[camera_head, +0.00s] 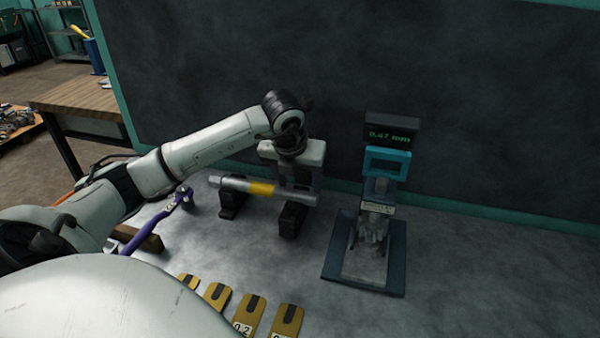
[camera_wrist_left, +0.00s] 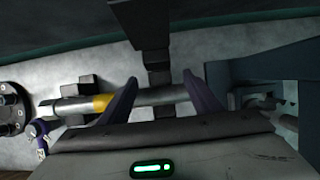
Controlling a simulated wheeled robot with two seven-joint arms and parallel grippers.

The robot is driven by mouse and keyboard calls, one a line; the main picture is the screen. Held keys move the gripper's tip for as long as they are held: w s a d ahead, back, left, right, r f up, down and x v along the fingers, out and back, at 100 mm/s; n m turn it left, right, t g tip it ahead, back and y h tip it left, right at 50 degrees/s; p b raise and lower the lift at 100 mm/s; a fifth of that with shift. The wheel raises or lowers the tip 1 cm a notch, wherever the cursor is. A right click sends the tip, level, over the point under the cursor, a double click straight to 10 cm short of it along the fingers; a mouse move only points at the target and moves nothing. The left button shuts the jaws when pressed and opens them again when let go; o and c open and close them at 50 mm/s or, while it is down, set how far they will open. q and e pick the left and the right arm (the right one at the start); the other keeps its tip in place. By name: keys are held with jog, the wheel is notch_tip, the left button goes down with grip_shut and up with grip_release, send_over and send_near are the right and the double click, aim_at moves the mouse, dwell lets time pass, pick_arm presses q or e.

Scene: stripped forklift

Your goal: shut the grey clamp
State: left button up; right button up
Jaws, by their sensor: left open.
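My left gripper (camera_head: 294,182) points down over the right part of a grey bar (camera_head: 232,184) with a yellow band. The bar lies across dark blocks (camera_head: 290,220). In the left wrist view my two dark fingers (camera_wrist_left: 162,80) are wide apart, and the bar (camera_wrist_left: 160,97) shows behind them; I cannot tell whether they touch it. A gauge stand (camera_head: 338,262) to the right carries a grey, clamp-like part (camera_head: 376,228) low on its column. I cannot tell for sure that this is the grey clamp, or whether it is open. My right gripper is not in view.
A display reading 0.47 mm (camera_head: 391,130) and a teal frame (camera_head: 387,163) top the stand. A purple-handled tool (camera_head: 152,225) lies left. Several yellow tags (camera_head: 250,312) lie at the front. A dark panel (camera_head: 450,100) rises behind. The right bench top is clear.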

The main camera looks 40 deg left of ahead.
pick_arm(q)
jog(key=v, duration=1)
